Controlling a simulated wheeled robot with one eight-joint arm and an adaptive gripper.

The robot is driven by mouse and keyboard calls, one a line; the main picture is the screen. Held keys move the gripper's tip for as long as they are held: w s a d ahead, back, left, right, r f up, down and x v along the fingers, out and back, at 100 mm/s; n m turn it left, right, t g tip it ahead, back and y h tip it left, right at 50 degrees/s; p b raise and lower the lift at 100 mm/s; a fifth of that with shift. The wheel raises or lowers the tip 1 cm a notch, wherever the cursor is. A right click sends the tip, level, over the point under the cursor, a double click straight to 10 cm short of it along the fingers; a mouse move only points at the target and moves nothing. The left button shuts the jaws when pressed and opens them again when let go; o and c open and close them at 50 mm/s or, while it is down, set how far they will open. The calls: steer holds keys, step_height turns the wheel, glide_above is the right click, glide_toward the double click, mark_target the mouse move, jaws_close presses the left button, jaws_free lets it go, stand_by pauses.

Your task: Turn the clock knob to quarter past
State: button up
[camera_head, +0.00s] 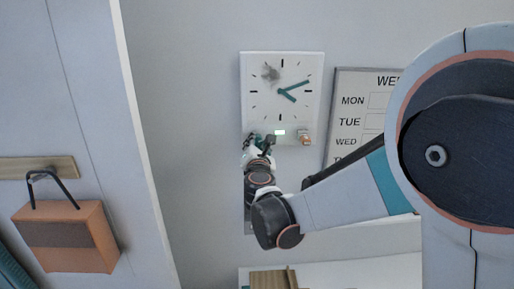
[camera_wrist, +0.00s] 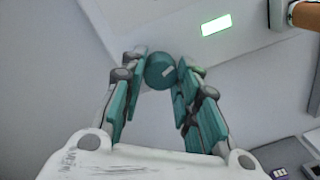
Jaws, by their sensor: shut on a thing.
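My gripper (camera_head: 259,143) is at the clock's lower left edge and covers that part. In the wrist view, my gripper's teal-padded fingers (camera_wrist: 161,82) are shut on a round teal knob (camera_wrist: 160,69) with a small pale mark on its face. The knob is hidden behind the fingers in the head view.
A lit green display (camera_head: 280,132) and a brown-orange knob (camera_head: 304,137) sit right of my gripper on the clock's lower strip. A weekday board (camera_head: 347,86) hangs to the right. An orange bag (camera_head: 68,238) hangs from a wooden rail (camera_head: 35,168) at left.

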steer(key=shift+m+b, duration=0.9)
steer(key=shift+m, duration=1.1)
steer(key=o, duration=1.1)
steer(key=shift+c, duration=0.2)
